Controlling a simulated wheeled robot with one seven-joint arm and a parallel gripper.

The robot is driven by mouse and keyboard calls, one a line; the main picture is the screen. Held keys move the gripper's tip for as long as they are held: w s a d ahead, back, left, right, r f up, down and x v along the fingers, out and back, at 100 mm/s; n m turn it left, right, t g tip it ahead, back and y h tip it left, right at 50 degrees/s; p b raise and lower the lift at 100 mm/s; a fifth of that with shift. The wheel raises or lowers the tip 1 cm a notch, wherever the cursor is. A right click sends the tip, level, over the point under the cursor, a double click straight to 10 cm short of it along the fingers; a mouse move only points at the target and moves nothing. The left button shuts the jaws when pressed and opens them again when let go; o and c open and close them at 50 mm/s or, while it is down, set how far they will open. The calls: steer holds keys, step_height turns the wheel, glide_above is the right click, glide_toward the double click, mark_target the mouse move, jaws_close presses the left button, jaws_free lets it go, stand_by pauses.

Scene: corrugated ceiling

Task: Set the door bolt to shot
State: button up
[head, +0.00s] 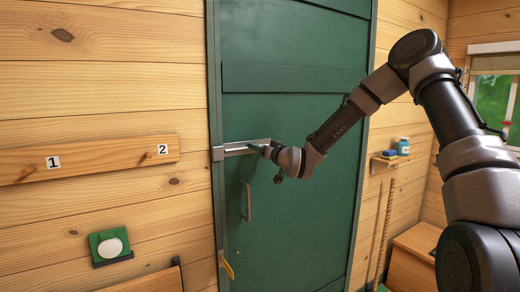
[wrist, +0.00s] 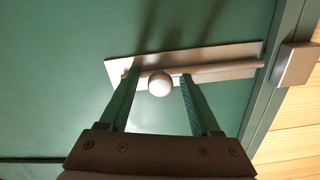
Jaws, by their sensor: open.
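The green door (head: 290,120) is closed in its frame. A silver door bolt (head: 238,148) is mounted on it near the left edge. In the wrist view its plate (wrist: 225,52) and rod (wrist: 225,72) show, with a pale round knob (wrist: 160,84). The keeper (wrist: 298,64) sits on the frame; it also shows in the head view (head: 217,154). The rod's end stops short of the keeper, with a gap between. My gripper (wrist: 158,77) is open, one finger on each side of the knob. I cannot tell whether either finger touches it.
A door handle (head: 247,201) is below the bolt. A wooden rail (head: 95,160) with pegs numbered 1 and 2 is on the left wall, above a green-framed round item (head: 109,246). A small shelf (head: 388,162) holds a blue jar (head: 403,147) at right.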

jaws_close()
stand_by(1.4)
